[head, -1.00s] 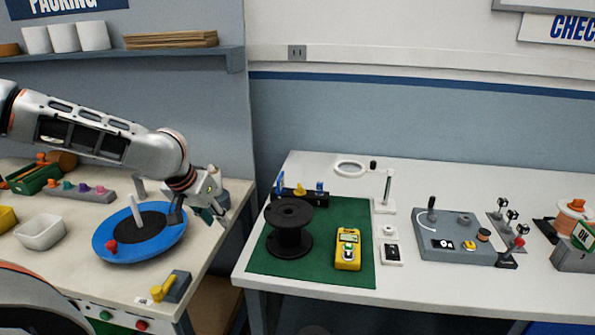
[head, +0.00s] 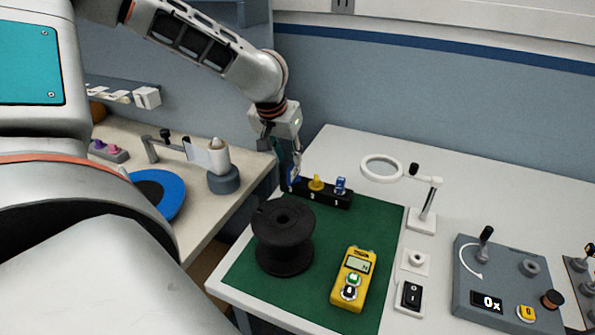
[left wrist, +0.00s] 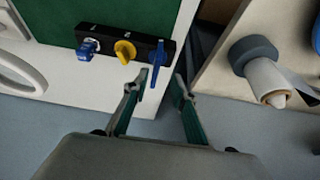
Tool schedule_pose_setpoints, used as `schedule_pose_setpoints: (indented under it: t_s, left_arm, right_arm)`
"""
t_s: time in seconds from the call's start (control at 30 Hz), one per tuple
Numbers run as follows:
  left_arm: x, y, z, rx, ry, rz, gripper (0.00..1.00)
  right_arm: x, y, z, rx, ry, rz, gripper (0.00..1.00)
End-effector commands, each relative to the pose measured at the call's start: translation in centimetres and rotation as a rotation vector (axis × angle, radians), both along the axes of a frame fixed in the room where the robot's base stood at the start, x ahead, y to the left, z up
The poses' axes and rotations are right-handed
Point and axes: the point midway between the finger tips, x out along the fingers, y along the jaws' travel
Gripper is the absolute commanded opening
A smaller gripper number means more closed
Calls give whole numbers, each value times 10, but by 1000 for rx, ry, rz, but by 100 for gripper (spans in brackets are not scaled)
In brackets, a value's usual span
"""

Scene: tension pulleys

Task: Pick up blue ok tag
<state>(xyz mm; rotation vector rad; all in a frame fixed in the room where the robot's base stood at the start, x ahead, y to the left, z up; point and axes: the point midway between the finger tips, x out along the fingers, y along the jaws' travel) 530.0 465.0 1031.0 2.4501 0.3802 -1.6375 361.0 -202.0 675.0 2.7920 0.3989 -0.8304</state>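A black holder (head: 328,198) stands at the back left of the green mat and also shows in the left wrist view (left wrist: 106,38). It carries a blue piece (head: 340,185) at one end, a yellow piece (head: 316,183) in the middle and a slim blue piece (left wrist: 158,60) at the other end. No OK lettering is readable on either blue piece. My left gripper (head: 290,165) is open at the slim blue piece's end. In the left wrist view its fingertips (left wrist: 161,77) are apart, with that piece's lower end between or just beyond them. My right gripper is out of view.
A black spool (head: 283,240) and a yellow meter (head: 353,280) stand on the green mat (head: 235,277). A ring magnifier (head: 382,168) and a grey control box (head: 505,275) are to the right. A gap separates this table from the left bench.

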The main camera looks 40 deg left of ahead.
Motion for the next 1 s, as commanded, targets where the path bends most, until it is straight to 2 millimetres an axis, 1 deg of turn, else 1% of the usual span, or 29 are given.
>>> schedule_pose_setpoints:
  t_s: [0.03, 0.17, 0.33, 0.43, 0.57, 0.77, 0.8, 0.9, 1.0]
  left_arm:
    - [1, 0, -6, -1, 2, 1, 26]
    - [6, -1, -16, -1, 2, 0, 26]
    - [14, -4, -38, 0, 2, -1, 26]
    - [18, -2, -48, -1, 2, 0, 26]
    - [21, -1, -53, -1, 0, 1, 26]
    - [22, -1, -53, -1, -1, 1, 26]
    - [22, -1, -53, -1, -1, 1, 24]
    - [22, -1, -53, -1, -1, 0, 0]
    - [22, -1, -53, -1, -1, 0, 0]
  right_arm:
    - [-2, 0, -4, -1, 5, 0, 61]
    - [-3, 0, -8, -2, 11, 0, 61]
    - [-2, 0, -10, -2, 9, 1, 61]
    - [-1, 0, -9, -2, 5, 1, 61]
    - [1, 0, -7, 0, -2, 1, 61]
    - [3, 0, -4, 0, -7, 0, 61]
    - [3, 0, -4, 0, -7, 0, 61]
    - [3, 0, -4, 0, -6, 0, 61]
    - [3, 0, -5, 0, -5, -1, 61]
